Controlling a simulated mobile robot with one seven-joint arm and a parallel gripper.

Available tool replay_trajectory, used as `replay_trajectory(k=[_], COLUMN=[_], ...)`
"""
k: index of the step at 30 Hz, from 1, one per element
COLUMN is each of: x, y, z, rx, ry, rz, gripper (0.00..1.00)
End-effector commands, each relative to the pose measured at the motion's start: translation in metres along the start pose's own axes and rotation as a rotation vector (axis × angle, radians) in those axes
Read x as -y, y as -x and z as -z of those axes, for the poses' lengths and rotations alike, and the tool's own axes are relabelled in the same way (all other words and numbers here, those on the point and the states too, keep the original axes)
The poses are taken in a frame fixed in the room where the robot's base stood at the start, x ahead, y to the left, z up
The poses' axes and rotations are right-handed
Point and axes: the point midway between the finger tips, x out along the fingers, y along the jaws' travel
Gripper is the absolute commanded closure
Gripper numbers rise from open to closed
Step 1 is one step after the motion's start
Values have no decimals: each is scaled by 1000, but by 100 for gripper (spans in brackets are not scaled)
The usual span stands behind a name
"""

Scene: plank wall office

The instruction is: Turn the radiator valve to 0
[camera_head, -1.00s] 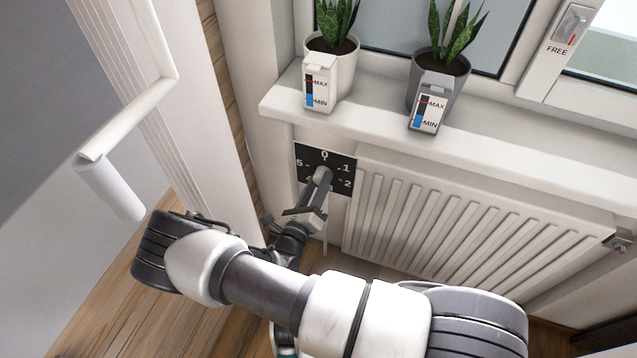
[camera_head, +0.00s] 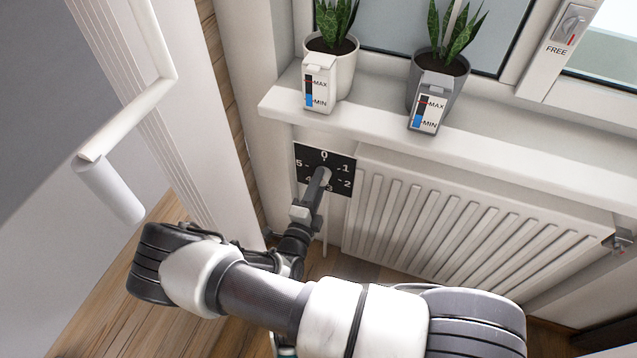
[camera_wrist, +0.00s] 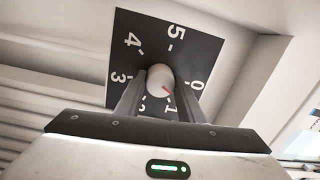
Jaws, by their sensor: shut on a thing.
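The radiator valve's pale round knob (camera_wrist: 159,78) sits in the middle of a black dial plate (camera_wrist: 205,52) marked 0 to 5. In the wrist view a red mark on the knob points between 1 and 0, seemingly nearer 1. My gripper (camera_wrist: 165,92) has one finger on each side of the knob and is shut on it. In the head view the dial plate (camera_head: 344,164) is left of the radiator, under the sill. My gripper (camera_head: 318,184) reaches it from below and hides most of the knob and some lower numbers.
The white ribbed radiator (camera_head: 440,215) stands right of the dial. A white handle (camera_head: 110,188) juts out at left.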

Motion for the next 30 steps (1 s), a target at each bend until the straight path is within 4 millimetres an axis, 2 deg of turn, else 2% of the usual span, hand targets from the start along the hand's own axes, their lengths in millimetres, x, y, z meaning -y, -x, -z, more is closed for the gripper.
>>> replay_trajectory(k=[6, 15, 30], x=[-1, -1, 0], y=[1, 0, 0], z=[2, 2, 2], rx=[6, 14, 19], ry=[194, 391, 497], rz=[-9, -17, -20], gripper=[88, 88, 88])
